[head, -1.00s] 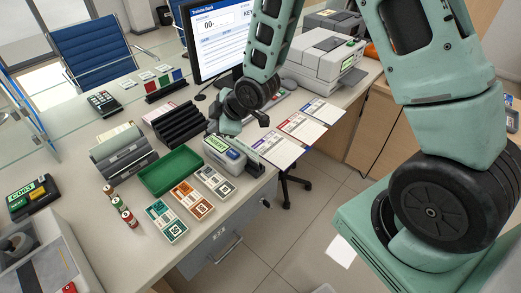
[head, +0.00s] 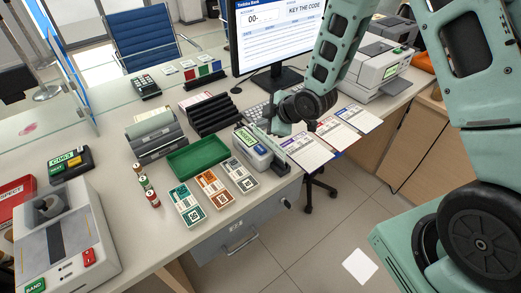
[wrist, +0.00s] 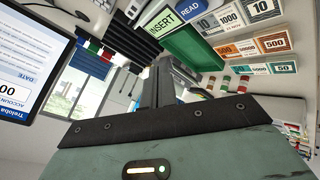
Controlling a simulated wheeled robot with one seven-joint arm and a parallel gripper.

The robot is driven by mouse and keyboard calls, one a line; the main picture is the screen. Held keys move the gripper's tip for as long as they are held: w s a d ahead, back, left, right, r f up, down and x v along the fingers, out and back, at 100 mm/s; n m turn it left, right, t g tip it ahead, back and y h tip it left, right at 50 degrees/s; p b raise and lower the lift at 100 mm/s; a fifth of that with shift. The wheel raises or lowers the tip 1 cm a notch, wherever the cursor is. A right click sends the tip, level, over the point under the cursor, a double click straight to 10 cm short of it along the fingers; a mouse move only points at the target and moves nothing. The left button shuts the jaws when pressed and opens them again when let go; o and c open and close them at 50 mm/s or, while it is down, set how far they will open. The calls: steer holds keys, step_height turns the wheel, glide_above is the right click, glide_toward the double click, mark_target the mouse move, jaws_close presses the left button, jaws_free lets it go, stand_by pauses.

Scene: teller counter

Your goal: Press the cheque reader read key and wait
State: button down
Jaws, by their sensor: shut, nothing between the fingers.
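The cheque reader (head: 262,156) is a small pale box with a lit green display, near the counter's front edge right of the green tray. In the wrist view its display (wrist: 163,22) reads INSERT, and the blue read key (wrist: 188,6) shows beside it at the top edge. My gripper (head: 269,132) is just behind the reader in the head view, close above the counter. Its fingers (wrist: 161,72) are together and empty in the wrist view. They appear apart from the key; the exact gap is hard to tell.
A green tray (head: 168,166) and several banknote bundles (head: 214,188) lie left of the reader. Forms (head: 310,151) lie to its right. A monitor (head: 280,35) and keyboard stand behind. A larger machine (head: 70,238) is at the front left.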

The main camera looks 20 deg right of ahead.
mark_target(263, 150)
step_height(263, 150, down, 7)
steer(key=b, duration=0.5)
steer(key=shift+f, duration=0.2)
stand_by(1.6)
steer(key=shift+f+b, duration=0.4)
steer(key=shift+b, duration=0.15)
steer(key=shift+f+b, duration=0.45)
stand_by(0.5)
steer(key=shift+r, duration=0.1)
steer(key=shift+r+p, duration=0.55)
steer(key=shift+r, duration=0.25)
steer(key=shift+r+p, duration=1.65)
steer(key=shift+r, duration=0.8)
